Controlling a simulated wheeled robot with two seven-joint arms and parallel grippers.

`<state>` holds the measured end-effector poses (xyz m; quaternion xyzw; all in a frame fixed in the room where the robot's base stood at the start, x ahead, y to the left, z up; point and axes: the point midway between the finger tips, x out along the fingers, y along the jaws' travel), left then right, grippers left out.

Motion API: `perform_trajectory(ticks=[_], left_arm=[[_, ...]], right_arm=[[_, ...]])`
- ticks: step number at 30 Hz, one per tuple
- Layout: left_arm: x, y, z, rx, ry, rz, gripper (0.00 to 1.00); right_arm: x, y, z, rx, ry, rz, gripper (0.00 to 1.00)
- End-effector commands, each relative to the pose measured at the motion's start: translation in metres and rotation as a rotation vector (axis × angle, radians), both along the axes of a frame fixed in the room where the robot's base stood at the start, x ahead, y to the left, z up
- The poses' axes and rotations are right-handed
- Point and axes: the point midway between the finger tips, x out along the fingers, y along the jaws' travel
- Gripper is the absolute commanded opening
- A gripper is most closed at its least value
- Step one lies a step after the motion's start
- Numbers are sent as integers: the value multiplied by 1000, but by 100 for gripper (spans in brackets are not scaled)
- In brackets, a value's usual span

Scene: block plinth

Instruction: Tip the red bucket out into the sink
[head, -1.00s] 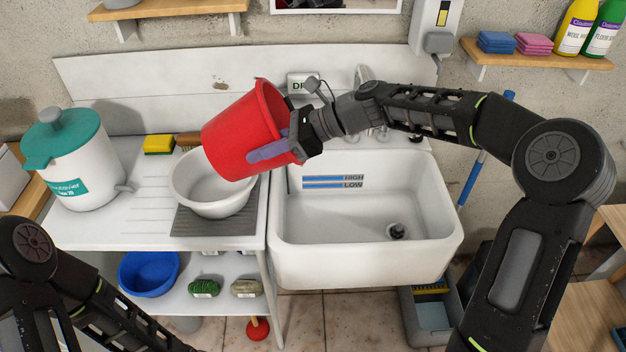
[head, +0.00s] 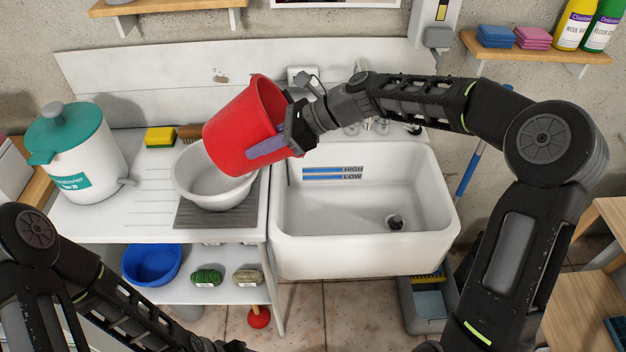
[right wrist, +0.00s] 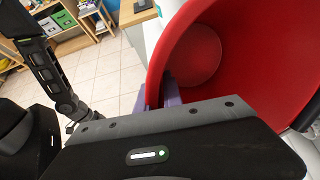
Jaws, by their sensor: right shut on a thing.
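The red bucket (head: 228,135) is held in the air above the white bowl and the drainboard's right part, left of the sink. It lies well tilted, its mouth facing right towards the sink. My right gripper (head: 272,146) is shut on the bucket's wall at the rim, a purple finger showing. The right wrist view shows the bucket's red inside (right wrist: 240,50) and round bottom; I see no contents there. The white sink (head: 283,230) stands below and right of the bucket, its basin looking empty. My left arm is low at the left; its gripper fingers are out of view.
A white bowl (head: 205,198) sits on a grey mat (head: 188,220) under the bucket. A teal-lidded container (head: 85,150), yellow sponge (head: 160,137) and brush (head: 190,131) stand on the drainboard. The tap (head: 370,124) is behind the sink, near my right forearm.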

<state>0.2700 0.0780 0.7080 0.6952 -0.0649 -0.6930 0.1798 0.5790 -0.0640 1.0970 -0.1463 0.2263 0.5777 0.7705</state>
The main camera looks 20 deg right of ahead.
Motion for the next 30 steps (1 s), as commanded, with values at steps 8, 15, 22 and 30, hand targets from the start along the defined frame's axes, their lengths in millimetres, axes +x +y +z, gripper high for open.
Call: perform_trajectory(ticks=[8,15,22,30], left_arm=[[-1,4,27,8,13,1,62],[-1,4,25,8,13,1,62],[-1,4,24,7,12,1,62],[-1,4,22,7,12,1,62]], right_arm=[[2,10,15,-159,1,-8,0],[4,14,25,-315,7,-29,0],[7,23,22,-466,11,-45,0],[10,42,18,-639,14,-57,0]])
